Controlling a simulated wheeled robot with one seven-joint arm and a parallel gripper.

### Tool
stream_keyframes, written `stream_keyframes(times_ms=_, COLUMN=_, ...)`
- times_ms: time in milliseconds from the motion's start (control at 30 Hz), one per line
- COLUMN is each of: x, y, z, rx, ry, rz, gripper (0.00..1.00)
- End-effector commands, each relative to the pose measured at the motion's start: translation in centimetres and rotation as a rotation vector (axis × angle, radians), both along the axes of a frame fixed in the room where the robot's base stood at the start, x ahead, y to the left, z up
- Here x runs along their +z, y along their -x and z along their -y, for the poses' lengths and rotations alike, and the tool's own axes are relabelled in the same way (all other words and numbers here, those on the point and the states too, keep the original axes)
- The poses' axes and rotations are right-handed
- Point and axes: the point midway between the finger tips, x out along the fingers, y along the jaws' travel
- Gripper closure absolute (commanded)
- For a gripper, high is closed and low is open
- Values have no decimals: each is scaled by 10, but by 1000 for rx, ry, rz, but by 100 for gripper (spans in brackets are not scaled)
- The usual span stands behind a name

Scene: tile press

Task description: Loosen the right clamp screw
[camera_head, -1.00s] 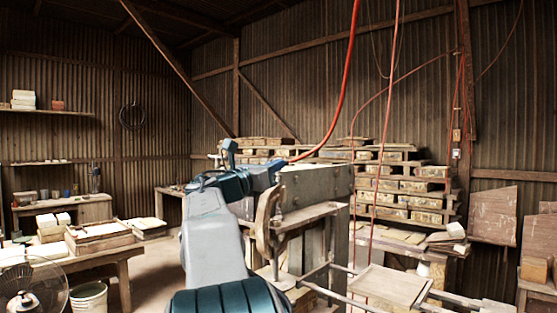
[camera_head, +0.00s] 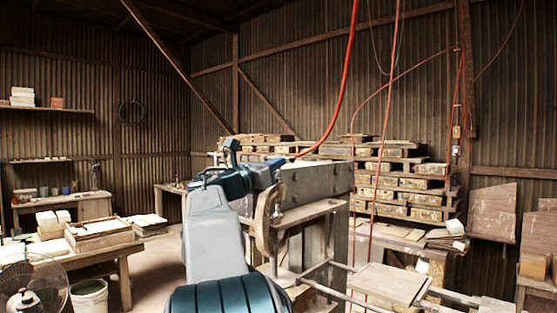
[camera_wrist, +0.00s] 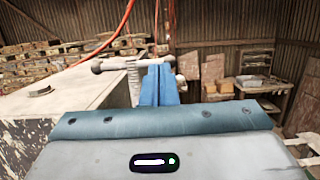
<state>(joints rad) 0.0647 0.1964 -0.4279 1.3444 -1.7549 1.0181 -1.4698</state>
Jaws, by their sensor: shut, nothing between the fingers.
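In the wrist view, a clamp screw with a pale crossbar (camera_wrist: 112,65) and an upright threaded shaft (camera_wrist: 133,82) stands at the edge of the grey press block (camera_wrist: 70,97). My gripper (camera_wrist: 160,68) is shut, its blue fingers together and empty. The fingertips are just right of the shaft, by the right part of the crossbar. I cannot tell whether they touch it. In the head view, my arm reaches to the near left end of the press (camera_head: 316,181), and hides the fingers and most of the screw.
A red hose (camera_head: 345,90) hangs above the press. Stacked tile racks (camera_head: 405,190) stand behind it, and metal rails with a flat plate (camera_head: 388,283) extend at the lower right. A bench with trays (camera_head: 100,246) stands left, with open floor between.

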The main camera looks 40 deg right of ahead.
Motion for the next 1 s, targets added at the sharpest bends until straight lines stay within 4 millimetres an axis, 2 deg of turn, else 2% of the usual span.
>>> stream_keyframes(times_ms=800, x=-1, y=6, z=-81, rx=3, ry=-1, rz=0, gripper=100)
stream_keyframes(times_ms=1000, x=-1, y=7, z=-96, rx=2, ry=0, rz=0, gripper=100)
